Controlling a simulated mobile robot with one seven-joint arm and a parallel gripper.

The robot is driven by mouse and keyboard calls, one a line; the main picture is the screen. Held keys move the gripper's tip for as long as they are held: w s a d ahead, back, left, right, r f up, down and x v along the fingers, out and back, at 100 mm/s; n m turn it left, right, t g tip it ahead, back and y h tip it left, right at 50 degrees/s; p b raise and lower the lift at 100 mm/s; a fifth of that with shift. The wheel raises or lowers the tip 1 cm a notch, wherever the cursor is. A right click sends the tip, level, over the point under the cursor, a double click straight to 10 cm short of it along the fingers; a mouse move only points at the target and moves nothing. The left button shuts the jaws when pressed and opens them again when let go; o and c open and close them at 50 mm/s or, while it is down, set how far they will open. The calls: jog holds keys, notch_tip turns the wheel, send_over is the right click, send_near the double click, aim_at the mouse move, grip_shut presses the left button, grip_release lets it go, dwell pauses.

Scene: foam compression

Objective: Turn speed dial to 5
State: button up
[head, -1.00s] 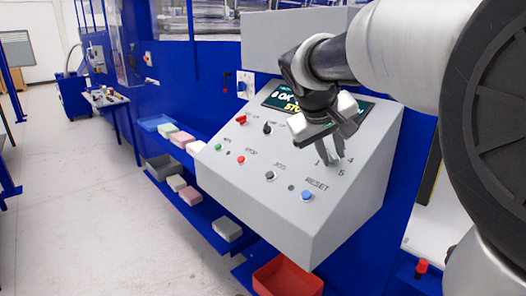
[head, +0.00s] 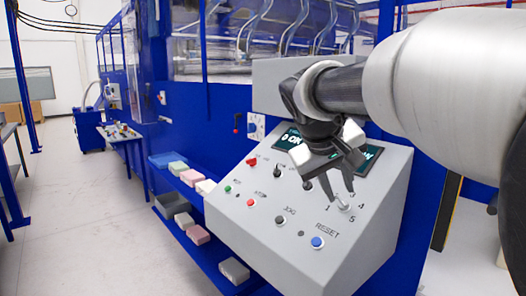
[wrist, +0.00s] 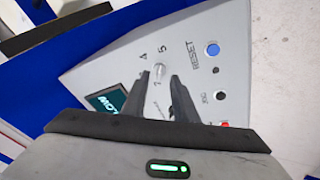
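The speed dial (head: 343,205) is a small silver knob on the sloping grey control panel, with printed numbers including 1, 3, 4 and 5 around it. It also shows in the wrist view (wrist: 159,70), near the printed 4 and 5. My gripper (head: 341,194) is over the dial with its two dark fingers spread apart. In the wrist view the gripper (wrist: 156,77) is open, and the knob lies between and just beyond the fingertips, with gaps at its sides. I cannot tell which number the dial points to.
A blue RESET button (head: 317,242) and a black JOG button (head: 280,220) lie below the dial. A red switch (head: 251,161) is at the panel's upper left. A display (head: 290,139) is partly hidden behind my gripper. Foam blocks (head: 205,187) sit on blue shelves at left.

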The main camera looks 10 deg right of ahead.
jog(key=p+v, duration=0.2)
jog(key=v, duration=1)
jog(key=shift+r, duration=0.25)
jog(key=s+a+f+m+y, duration=0.1)
jog(key=s+a+f+y, duration=0.15)
jog(key=s+f, duration=0.65)
jog(key=s+a+f+y, duration=0.1)
jog(key=s+f+y, duration=0.2)
jog(key=s+f, duration=0.6)
notch_tip(320, 180, up, 12)
jog(key=w+p, duration=0.2)
jog(key=p, duration=1.2)
jog(key=shift+w+d+r, duration=0.2)
